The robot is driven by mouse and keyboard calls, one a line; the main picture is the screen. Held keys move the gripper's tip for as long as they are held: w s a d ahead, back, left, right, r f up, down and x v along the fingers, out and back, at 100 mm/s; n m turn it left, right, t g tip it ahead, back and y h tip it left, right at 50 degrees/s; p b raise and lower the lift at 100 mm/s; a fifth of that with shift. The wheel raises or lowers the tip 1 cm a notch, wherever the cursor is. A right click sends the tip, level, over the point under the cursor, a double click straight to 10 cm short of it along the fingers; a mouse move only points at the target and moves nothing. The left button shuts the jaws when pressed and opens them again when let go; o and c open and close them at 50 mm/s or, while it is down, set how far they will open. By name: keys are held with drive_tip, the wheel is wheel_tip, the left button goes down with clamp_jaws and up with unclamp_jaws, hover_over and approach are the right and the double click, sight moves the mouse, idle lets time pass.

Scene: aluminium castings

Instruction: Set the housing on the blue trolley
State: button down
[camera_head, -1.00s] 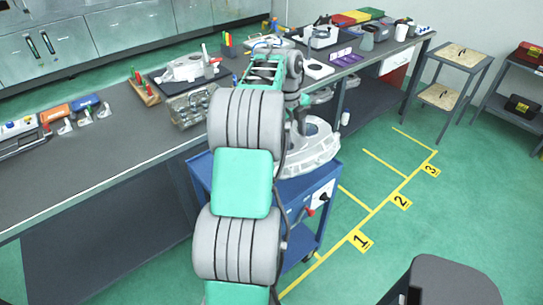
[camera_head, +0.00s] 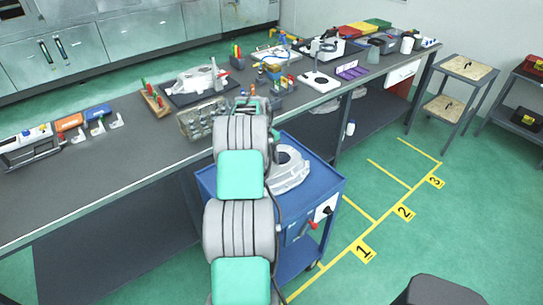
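The housing (camera_head: 292,172), a large pale grey aluminium casting with a round opening, rests flat on top of the blue trolley (camera_head: 326,188). My arm hides its left part and much of the trolley's left side. The arm reaches up the middle of the picture and its far end is over the bench edge, behind the housing. My gripper's fingers are hidden behind my own arm, so I see no contact with the housing.
The long grey bench (camera_head: 85,185) stands behind the trolley, crowded with tools, another casting (camera_head: 197,80) on a black mat and a metal crate (camera_head: 200,118). Two shelf stands are at the right. The green floor with yellow numbered marks (camera_head: 364,251) is clear.

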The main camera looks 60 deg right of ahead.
drive_tip(key=shift+f, duration=0.1)
drive_tip(key=c, duration=1.2)
unclamp_jaws()
drive_tip(key=shift+f, duration=0.2)
drive_tip(key=o, duration=0.5)
drive_tip(key=shift+r, duration=0.1)
